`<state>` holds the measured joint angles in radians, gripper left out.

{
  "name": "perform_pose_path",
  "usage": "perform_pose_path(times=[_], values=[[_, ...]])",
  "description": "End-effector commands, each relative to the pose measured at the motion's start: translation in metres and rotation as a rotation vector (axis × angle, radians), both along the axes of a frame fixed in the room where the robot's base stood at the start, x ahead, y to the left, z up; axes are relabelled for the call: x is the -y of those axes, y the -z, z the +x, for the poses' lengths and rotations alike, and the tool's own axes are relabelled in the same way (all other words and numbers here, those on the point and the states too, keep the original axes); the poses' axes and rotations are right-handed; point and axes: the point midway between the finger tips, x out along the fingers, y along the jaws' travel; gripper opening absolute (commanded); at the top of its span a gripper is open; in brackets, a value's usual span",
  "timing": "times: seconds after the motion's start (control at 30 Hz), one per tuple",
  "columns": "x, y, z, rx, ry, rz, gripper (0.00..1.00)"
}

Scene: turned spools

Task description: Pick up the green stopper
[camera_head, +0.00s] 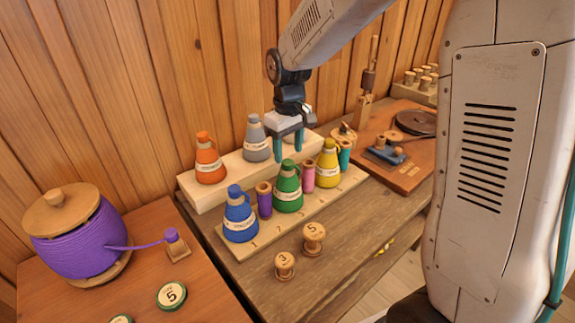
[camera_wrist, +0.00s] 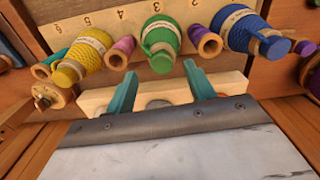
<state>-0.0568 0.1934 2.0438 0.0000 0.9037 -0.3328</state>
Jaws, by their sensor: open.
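The green stopper (camera_head: 288,164) tops the green cone-shaped bottle (camera_head: 288,190) in the middle of the front numbered board. It also shows in the wrist view (camera_wrist: 162,63), pointing toward my gripper. My gripper (camera_head: 288,150) is open, with teal fingers, and hangs just above and behind the green bottle. In the wrist view the fingertips (camera_wrist: 161,70) lie to either side of the stopper's line, with nothing seen held between them. Whether the fingers touch the bottle cannot be told.
A blue bottle (camera_head: 239,217) and a yellow bottle (camera_head: 328,165) flank the green one, with purple (camera_head: 264,199) and pink (camera_head: 308,176) spools between. Orange (camera_head: 209,160) and grey (camera_head: 256,140) bottles stand on a raised block behind. Two wooden spools (camera_head: 313,238) stand in front.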

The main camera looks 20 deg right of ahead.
Motion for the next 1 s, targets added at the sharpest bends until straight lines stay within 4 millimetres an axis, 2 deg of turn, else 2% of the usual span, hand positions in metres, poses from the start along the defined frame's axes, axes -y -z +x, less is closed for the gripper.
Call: perform_pose_path(times=[0.1, 0.2, 0.47, 0.5, 0.67, 1.0], values=[[-0.003, 0.02, -0.001, -0.004, -0.001, -0.001, 0.54], [-0.002, 0.03, 0.0, -0.002, 0.0, 0.0, 0.54], [-0.002, 0.033, 0.0, 0.0, 0.0, 0.0, 0.54], [-0.003, 0.033, 0.0, 0.0, 0.0, 0.0, 0.51], [-0.003, 0.033, 0.0, 0.0, 0.0, 0.0, 0.07], [-0.003, 0.033, 0.0, 0.0, 0.0, 0.0, 0.06]])
